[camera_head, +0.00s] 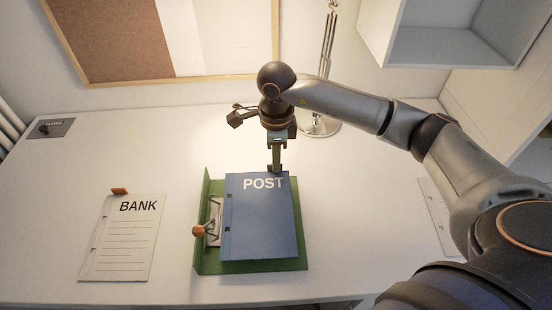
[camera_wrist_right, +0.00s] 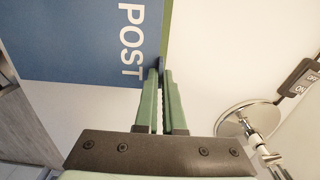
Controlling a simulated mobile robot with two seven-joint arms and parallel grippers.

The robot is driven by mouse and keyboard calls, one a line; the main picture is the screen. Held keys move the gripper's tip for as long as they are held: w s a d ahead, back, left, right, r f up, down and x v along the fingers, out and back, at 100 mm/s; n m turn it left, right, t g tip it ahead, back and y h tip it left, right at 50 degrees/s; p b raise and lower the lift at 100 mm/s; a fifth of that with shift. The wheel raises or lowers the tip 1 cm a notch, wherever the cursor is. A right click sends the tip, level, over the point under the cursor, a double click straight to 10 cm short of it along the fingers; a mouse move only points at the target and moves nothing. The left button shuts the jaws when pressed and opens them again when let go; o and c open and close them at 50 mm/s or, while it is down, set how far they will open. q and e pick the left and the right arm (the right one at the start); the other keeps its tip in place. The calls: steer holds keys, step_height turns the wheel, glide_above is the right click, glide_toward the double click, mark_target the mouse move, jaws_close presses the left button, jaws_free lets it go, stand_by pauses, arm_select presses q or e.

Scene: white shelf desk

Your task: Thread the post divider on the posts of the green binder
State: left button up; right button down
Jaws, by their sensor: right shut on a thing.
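The post divider (camera_head: 260,222) is a blue sheet marked POST with punched holes along its left edge. It is over the open green binder (camera_head: 205,180), covering most of its right part. I cannot tell whether the posts pass through its holes. The binder's metal mechanism (camera_head: 213,222) with an orange-tipped lever shows left of the divider. My right gripper (camera_head: 276,171) is shut on the divider's top edge, near its right corner. In the right wrist view the fingers (camera_wrist_right: 160,72) pinch the edge of the blue divider (camera_wrist_right: 80,40) beside the word POST. My left gripper is not in view.
A white BANK sheet (camera_head: 124,240) with an orange tab lies left of the binder. A lamp base (camera_head: 318,126) stands behind my right arm. Another white sheet (camera_head: 436,215) lies at the right, partly hidden by my arm. A dark plate (camera_head: 50,128) is at the back left.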

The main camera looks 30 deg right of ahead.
steer(key=shift+f+b, duration=1.05)
steer(key=shift+f, duration=0.25)
stand_by(1.1)
steer(key=c, duration=0.9)
jaws_free()
steer(key=shift+c, duration=0.2)
steer(key=shift+r, duration=0.1)
step_height(320, 180, up, 12)
steer(key=p, duration=0.1)
steer(key=shift+r, duration=0.2)
